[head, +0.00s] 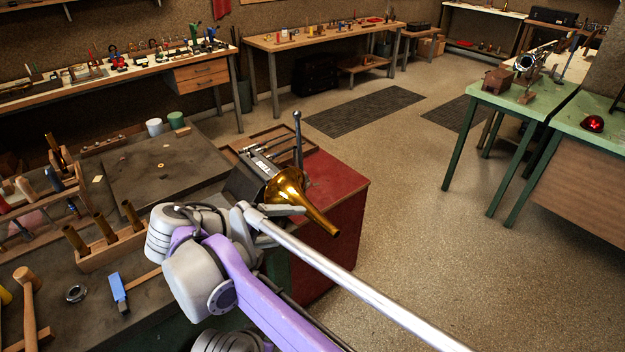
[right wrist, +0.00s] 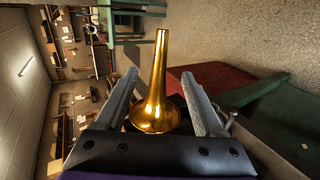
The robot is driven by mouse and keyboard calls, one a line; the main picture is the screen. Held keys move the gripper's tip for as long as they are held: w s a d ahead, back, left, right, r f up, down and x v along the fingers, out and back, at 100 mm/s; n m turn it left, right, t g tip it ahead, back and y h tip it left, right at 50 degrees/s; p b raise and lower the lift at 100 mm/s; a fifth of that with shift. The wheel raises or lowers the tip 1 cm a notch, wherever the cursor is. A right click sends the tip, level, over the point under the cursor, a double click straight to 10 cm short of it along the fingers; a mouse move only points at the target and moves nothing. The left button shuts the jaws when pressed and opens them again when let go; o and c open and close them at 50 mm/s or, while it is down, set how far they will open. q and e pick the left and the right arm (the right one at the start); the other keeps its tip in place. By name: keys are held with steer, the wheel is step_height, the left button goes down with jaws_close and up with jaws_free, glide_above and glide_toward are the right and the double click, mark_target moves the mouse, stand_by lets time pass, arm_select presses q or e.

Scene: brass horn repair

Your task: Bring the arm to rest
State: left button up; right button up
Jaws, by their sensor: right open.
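My right gripper (head: 275,210) is at the near corner of the workbench, beside the golden brass bell (head: 292,192). Its jaws are open. In the right wrist view the two fingers (right wrist: 160,75) stand apart and the bell (right wrist: 156,95) appears between them, its wide flare towards the camera. I cannot tell whether the fingers touch it. In the head view the bell's narrow end points down to the right, over the red bench end. My left gripper does not show.
A grey fixture (head: 245,187) stands behind the bell on the bench. Tools and a mallet (head: 28,290) lie at the left. Green tables (head: 520,107) stand at the right, with open floor (head: 420,210) between.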

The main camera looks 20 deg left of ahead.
steer(key=shift+d, duration=0.1)
steer(key=d+f+m+g+y, duration=0.1)
steer(key=d+f, duration=0.2)
steer(key=d, duration=0.4)
steer(key=s+d+f+m+g, duration=0.1)
steer(key=d+f+g, duration=0.1)
steer(key=d, duration=0.5)
steer(key=d+f+m+g+y, duration=0.1)
steer(key=d+f, duration=0.2)
steer(key=d, duration=0.3)
steer(key=s+d+f+m+y, duration=0.5)
steer(key=s+d+f+m, duration=0.2)
steer(key=s+d+f, duration=0.4)
steer(key=s+d, duration=0.3)
steer(key=shift+d+f+m, duration=0.2)
steer(key=shift+f+m, duration=0.15)
steer(key=shift+m, duration=0.05)
